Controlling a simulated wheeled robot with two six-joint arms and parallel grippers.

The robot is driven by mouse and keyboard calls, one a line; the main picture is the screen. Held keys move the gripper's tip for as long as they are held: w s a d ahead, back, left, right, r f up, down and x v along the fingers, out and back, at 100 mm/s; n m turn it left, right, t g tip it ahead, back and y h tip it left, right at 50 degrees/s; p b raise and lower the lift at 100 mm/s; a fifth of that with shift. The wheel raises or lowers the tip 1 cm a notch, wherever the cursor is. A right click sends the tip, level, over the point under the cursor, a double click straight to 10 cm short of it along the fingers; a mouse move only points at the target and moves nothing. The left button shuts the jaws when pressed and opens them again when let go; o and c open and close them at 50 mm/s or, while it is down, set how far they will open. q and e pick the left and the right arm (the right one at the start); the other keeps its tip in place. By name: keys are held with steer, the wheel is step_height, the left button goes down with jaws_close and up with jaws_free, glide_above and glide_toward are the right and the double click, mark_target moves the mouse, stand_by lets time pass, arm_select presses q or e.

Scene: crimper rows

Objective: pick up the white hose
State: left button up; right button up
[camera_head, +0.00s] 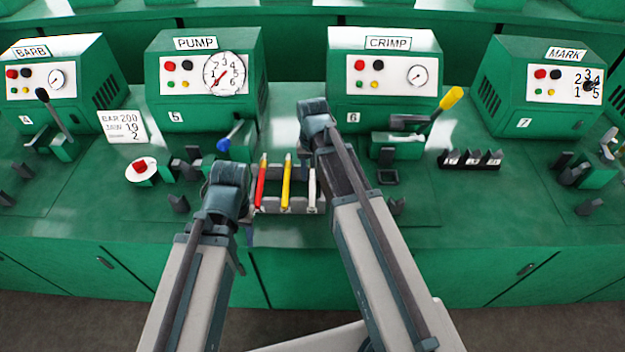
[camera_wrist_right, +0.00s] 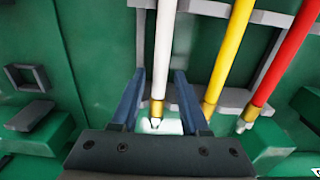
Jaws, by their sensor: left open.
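The white hose (camera_head: 312,188) is the rightmost of three hoses on a grey rack (camera_head: 300,207) in the head view, partly hidden by my right arm. In the right wrist view the white hose (camera_wrist_right: 165,45) ends in a brass fitting. My right gripper (camera_wrist_right: 159,76) is open, with one blue finger on each side of the white hose; gaps show beside the hose, and I cannot tell how deep it sits between them. My left gripper (camera_head: 230,180) is open, left of the rack and away from the white hose; its fingers are mostly hidden.
A yellow hose (camera_head: 287,182) and a red hose (camera_head: 261,185) lie beside the white one. The CRIMP machine (camera_head: 385,75) and PUMP machine (camera_head: 205,75) stand behind. A row of black blocks (camera_head: 470,160) is at the right. The bench front (camera_head: 490,220) is clear.

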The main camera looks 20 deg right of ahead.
mark_target(312, 176)
jaws_close()
steer(key=shift+r+p, duration=0.7)
steer(key=shift+p, duration=0.05)
step_height(312, 176, up, 3)
steer(key=p, duration=0.3)
arm_select(q)
step_height(312, 176, up, 5)
arm_select(e)
steer(key=s+a, duration=0.4)
steer(key=a, duration=0.3)
steer(key=s+a, duration=0.3)
steer(key=a, duration=0.4)
steer(key=shift+s+r, duration=0.3)
steer(key=shift+s, duration=0.1)
arm_select(q)
steer(key=shift+a+r+p, duration=0.1)
steer(key=shift+p, duration=0.25)
arm_select(e)
steer(key=shift+w, duration=0.1)
